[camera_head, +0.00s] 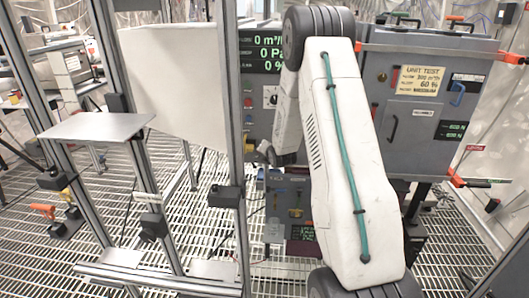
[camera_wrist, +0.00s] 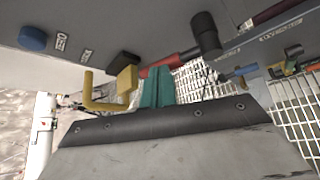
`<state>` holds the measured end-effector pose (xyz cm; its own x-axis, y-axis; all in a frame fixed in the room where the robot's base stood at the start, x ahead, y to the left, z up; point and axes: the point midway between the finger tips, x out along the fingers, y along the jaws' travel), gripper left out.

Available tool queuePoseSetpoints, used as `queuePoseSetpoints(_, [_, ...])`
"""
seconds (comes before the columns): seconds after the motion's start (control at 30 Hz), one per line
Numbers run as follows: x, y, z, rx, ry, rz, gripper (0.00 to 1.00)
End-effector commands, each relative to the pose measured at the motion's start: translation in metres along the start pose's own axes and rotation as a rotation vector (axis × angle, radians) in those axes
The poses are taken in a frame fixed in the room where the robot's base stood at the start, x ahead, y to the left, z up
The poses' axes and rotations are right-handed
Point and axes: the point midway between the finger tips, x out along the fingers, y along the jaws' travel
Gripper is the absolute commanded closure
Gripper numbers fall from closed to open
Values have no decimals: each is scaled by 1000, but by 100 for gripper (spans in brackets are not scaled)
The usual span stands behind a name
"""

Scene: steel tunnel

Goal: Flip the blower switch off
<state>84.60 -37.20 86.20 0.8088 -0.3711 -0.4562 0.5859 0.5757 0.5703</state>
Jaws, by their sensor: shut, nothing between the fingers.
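My gripper (camera_wrist: 157,88) shows in the wrist view as two teal fingers, pressed together and empty. They point at the underside of a grey panel (camera_wrist: 150,22). A yellow bent handle (camera_wrist: 105,98) is just left of the fingers, with a black block (camera_wrist: 123,63) behind it. A red lever with a black grip (camera_wrist: 206,38) is just right of the fingers. I cannot tell which part is the blower switch, or whether the fingers touch anything. In the head view, my white arm hides part of the display panel (camera_head: 262,50); its readouts show 0.
A blue button (camera_wrist: 33,38) sits on the panel's left. A grey unit test cabinet (camera_head: 425,90) stands right of my arm. A lower grey box (camera_head: 286,195) is below the display. Metal frame posts (camera_head: 232,120) and a white sheet (camera_head: 170,80) stand left. The floor is grating.

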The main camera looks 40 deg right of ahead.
Motion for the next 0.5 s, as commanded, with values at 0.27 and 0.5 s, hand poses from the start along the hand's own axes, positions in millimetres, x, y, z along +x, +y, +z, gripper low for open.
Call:
queuePoseSetpoints(0.27, [-1,-2,1,0,0,0,100])
queuePoseSetpoints(0.5, [-10,1,2,1,-1,0,100])
